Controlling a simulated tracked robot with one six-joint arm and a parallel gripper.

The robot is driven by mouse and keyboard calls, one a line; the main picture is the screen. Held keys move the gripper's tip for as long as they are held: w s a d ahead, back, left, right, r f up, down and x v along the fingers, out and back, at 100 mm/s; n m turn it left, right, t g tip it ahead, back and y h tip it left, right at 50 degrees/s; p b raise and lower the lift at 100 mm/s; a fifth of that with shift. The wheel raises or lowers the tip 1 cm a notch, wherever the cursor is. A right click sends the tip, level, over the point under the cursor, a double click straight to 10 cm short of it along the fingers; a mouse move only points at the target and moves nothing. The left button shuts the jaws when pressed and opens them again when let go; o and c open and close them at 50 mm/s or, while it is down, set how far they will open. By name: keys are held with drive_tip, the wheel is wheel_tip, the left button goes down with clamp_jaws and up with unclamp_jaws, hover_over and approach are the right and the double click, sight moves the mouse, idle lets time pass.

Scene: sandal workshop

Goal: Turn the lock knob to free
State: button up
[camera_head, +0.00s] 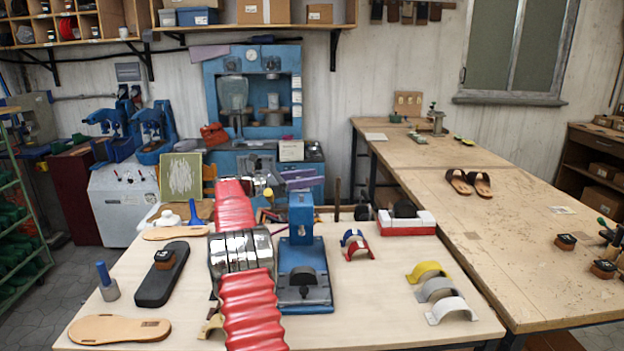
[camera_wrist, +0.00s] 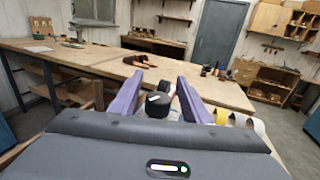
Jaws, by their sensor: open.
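My gripper (camera_head: 301,179) has two purple fingers. It is above the light bench, just over the blue post of a blue fixture (camera_head: 306,258) with a dark rounded part at its front. In the wrist view the fingers of my gripper (camera_wrist: 160,92) stand apart, with nothing held. A dark rounded knob-like piece (camera_wrist: 158,105) with a white mark shows in the gap between them, beyond or below the fingers. A black rounded piece (camera_head: 405,208) sits among white blocks on a red base at right. I cannot tell which dark piece is the lock knob, nor its setting.
Colored arches (camera_head: 436,290) lie at the bench's front right, and a red and blue pair (camera_head: 356,245) lies nearer the fixture. My red-sleeved arm crosses the middle. Bare bench (camera_head: 385,310) shows right of the fixture.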

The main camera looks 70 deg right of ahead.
drive_tip(key=shift+s+d, duration=0.25)
drive_tip(key=c, duration=1)
drive_tip(key=shift+c, duration=0.2)
drive_tip(key=shift+d+n+t+h, duration=0.1)
drive_tip(key=shift+n+t+h, duration=0.3)
drive_tip(key=shift+t, duration=0.1)
drive_tip(key=shift+w+d+r+n+t+h, duration=0.1)
drive_tip(key=shift+w+n+t+h, duration=0.05)
drive_tip(key=shift+n+t+h, duration=0.3)
drive_tip(key=shift+w+d+n+t+h, duration=0.15)
drive_tip(key=shift+n+t+h, duration=0.25)
drive_tip(key=shift+t, duration=0.25)
